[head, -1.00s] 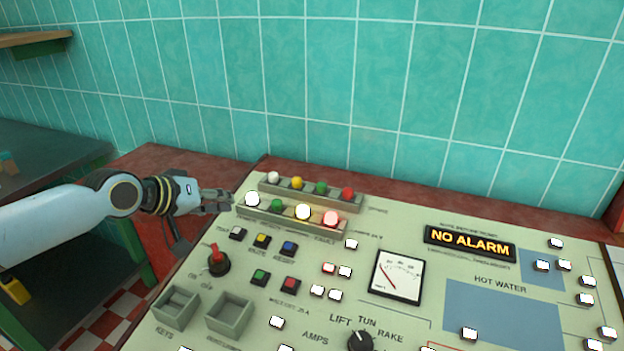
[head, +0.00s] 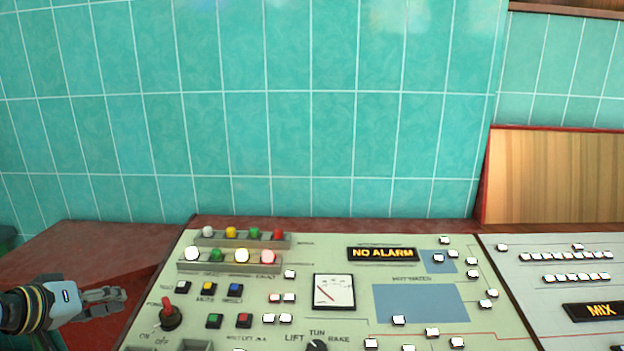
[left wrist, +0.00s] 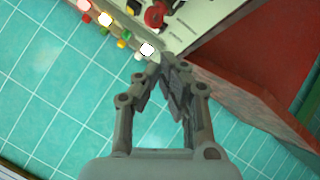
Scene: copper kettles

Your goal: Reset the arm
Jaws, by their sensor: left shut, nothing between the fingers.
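My left gripper (head: 106,299) is at the lower left in the head view, over the red countertop just left of the control panel (head: 366,298). It points right, toward the panel's edge, and its fingers are together with nothing between them. In the left wrist view the gripper (left wrist: 168,62) shows with its fingertips close together near the white lit lamp (left wrist: 147,49) at the panel's corner. It looks apart from the lamps and the red switch (head: 168,314). My right gripper is in neither view.
The panel carries two lamp rows, small buttons, a white gauge (head: 334,292) and a lit NO ALARM sign (head: 382,254). A second panel (head: 560,295) with a MIX sign stands at the right. A wooden board (head: 555,178) leans behind it. The teal tiled wall closes the back.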

